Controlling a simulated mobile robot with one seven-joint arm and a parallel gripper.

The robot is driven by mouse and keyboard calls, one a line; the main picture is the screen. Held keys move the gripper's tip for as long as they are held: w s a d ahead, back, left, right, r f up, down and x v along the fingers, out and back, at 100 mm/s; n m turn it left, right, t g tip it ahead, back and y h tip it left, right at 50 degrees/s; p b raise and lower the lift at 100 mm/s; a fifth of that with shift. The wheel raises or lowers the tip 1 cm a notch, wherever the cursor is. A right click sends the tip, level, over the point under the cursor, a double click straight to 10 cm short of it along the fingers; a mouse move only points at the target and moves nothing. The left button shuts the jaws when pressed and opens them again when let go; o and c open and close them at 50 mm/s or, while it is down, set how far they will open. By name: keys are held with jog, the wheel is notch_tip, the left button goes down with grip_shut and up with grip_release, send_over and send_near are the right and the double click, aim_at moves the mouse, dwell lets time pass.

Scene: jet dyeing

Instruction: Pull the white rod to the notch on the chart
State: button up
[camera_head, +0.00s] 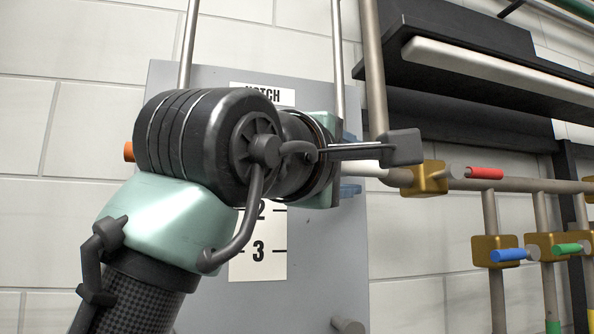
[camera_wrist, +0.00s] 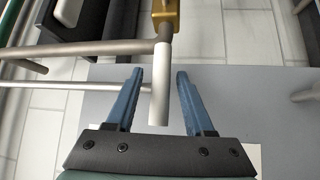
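The white rod (camera_wrist: 159,90) sticks out of a gold valve block (camera_wrist: 165,18) in the wrist view. In the head view, the end of the white rod (camera_head: 370,169) shows beside the gold block (camera_head: 425,179), and my gripper hides the rest. My gripper (camera_wrist: 160,72) is open, with its blue fingers on either side of the rod and gaps on both sides. In the head view, my gripper (camera_head: 351,164) is in front of the grey panel. The white chart (camera_head: 262,262) on the panel shows a NOTCH label (camera_head: 262,95) and numbers 2 and 3. My wrist covers its middle.
A horizontal pipe (camera_head: 540,186) runs right from the gold block. Other valves with red (camera_head: 485,173), blue (camera_head: 509,255) and green (camera_head: 567,249) rods are to the right. A dark shelf unit (camera_head: 470,50) overhangs at upper right. A grey peg (camera_head: 348,326) sticks out low on the panel.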

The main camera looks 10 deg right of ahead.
jog(key=shift+s+a+f+b, duration=0.2)
jog(key=shift+s+a+b, duration=0.15)
jog(key=shift+b, duration=0.05)
jog(key=b+v, duration=0.5)
jog(key=v, duration=0.7)
jog(key=shift+r, duration=0.1)
jog(key=w+a+f+m+t+y, duration=0.4)
jog(key=f+t, duration=0.4)
jog(key=t, duration=0.1)
jog(key=s+a+f+m+t+y, duration=0.3)
jog(key=s+f+y, duration=0.3)
jog(key=y, duration=0.3)
jog(key=shift+s+a+m+t+y, duration=0.3)
jog(key=shift+s+a+t, duration=0.05)
jog(key=shift+s+t, duration=0.35)
